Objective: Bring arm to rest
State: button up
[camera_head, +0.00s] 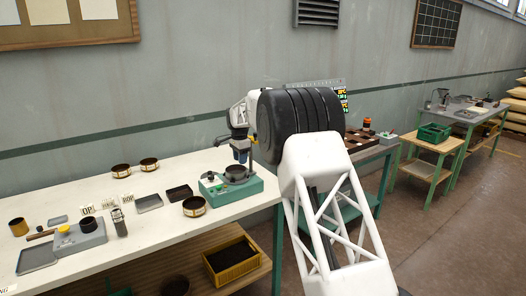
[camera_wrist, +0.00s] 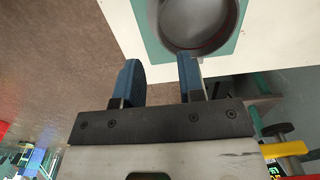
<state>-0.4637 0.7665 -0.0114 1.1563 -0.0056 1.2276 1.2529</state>
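My gripper (camera_wrist: 160,76) is open, with its two blue fingers apart and nothing between them in the wrist view. In the head view my gripper (camera_head: 240,154) hangs over the right end of the white bench, pointing down, just above a green sorter machine (camera_head: 218,190). The machine carries a dark round pan (camera_head: 237,173), close below the fingers. The pan's rim also shows at the top of the wrist view (camera_wrist: 199,52), in front of the fingers. I cannot tell from these views whether the fingers touch it.
The white bench (camera_head: 165,221) holds round sieves (camera_head: 194,206), dark trays (camera_head: 150,203), a grey device with a yellow knob (camera_head: 75,241) and small signs. A yellow crate (camera_head: 232,261) sits on the shelf below. Another table with a green crate (camera_head: 434,133) stands at right. Open floor (camera_head: 475,215) lies at right.

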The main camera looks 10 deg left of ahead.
jog(key=s+d+r+n, duration=0.1)
jog(key=s+d+r, duration=0.5)
jog(key=d, duration=0.3)
jog(key=s+d+r+n+t, duration=0.1)
jog(key=s+d+r, duration=0.5)
jog(key=s+d, duration=0.15)
jog(key=s+d+r+n, duration=0.1)
jog(key=s+d+r, duration=0.5)
jog(key=d, duration=0.4)
jog(key=s+d+r+n, duration=0.1)
jog(key=s+d, duration=0.5)
jog(key=s, duration=0.3)
jog(key=s+d+r+n, duration=0.1)
jog(key=s+d, duration=0.5)
jog(key=s, duration=0.3)
jog(key=s+d+f+n, duration=0.1)
jog(key=s+d+f, duration=0.2)
jog(key=s, duration=0.7)
jog(key=s+d+f+n+t, duration=0.1)
jog(key=s+d+f, duration=0.2)
jog(key=s, duration=0.8)
jog(key=s+d+f+n, duration=0.1)
jog(key=s+d+f, duration=0.3)
jog(key=s, duration=0.7)
jog(key=shift+d+n+t, duration=0.3)
jog(key=shift+d+n, duration=0.1)
jog(key=shift+d, duration=0.25)
